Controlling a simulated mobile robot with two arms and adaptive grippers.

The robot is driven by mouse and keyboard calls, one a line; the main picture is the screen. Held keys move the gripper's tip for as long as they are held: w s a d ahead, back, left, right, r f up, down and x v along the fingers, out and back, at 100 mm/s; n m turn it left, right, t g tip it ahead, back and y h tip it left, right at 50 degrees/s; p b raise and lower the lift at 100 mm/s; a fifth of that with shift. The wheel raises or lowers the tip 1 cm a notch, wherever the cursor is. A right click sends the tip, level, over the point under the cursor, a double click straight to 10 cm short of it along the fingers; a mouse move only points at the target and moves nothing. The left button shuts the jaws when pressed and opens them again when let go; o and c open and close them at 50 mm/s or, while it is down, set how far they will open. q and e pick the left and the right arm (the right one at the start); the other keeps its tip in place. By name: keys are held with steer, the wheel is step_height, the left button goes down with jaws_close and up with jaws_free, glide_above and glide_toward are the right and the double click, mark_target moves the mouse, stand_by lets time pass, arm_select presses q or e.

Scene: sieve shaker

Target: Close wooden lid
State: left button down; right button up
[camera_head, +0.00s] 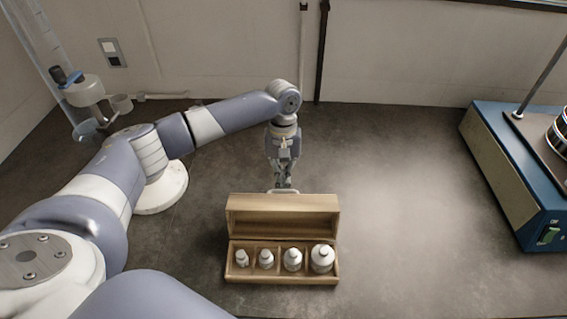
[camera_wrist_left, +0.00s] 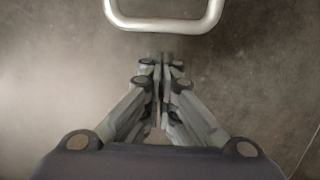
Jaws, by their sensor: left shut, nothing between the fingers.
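The wooden box (camera_head: 233,280) stands on the dark table with its lid (camera_head: 283,203) raised upright at the back. Several white weights of rising size, such as the largest (camera_head: 322,258) at the right, sit in its compartments. A metal handle (camera_head: 283,191) shows behind the lid's top edge, and it fills the top of the left wrist view (camera_wrist_left: 165,24). My left gripper (camera_head: 284,185) points down behind the lid, close to the handle. In the left wrist view its fingers (camera_wrist_left: 160,62) are together and empty, a little apart from the handle. My right gripper is not in view.
A blue and cream shaker machine (camera_head: 500,165) stands at the right with a metal rod. Glassware on a white-based stand (camera_head: 160,190) is at the left, behind my left arm. The table between box and machine is clear. A wall closes the back.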

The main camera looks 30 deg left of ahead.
arm_select(q)
steer(key=shift+s+d+r+p, duration=0.25)
steer(key=shift+s+r, duration=0.25)
steer(key=shift+r, duration=0.3)
steer(key=shift+s+d+r+p, duration=0.1)
steer(key=shift+s+d+r, duration=0.1)
steer(key=shift+s+r, duration=0.4)
steer(key=shift+w+r, duration=0.2)
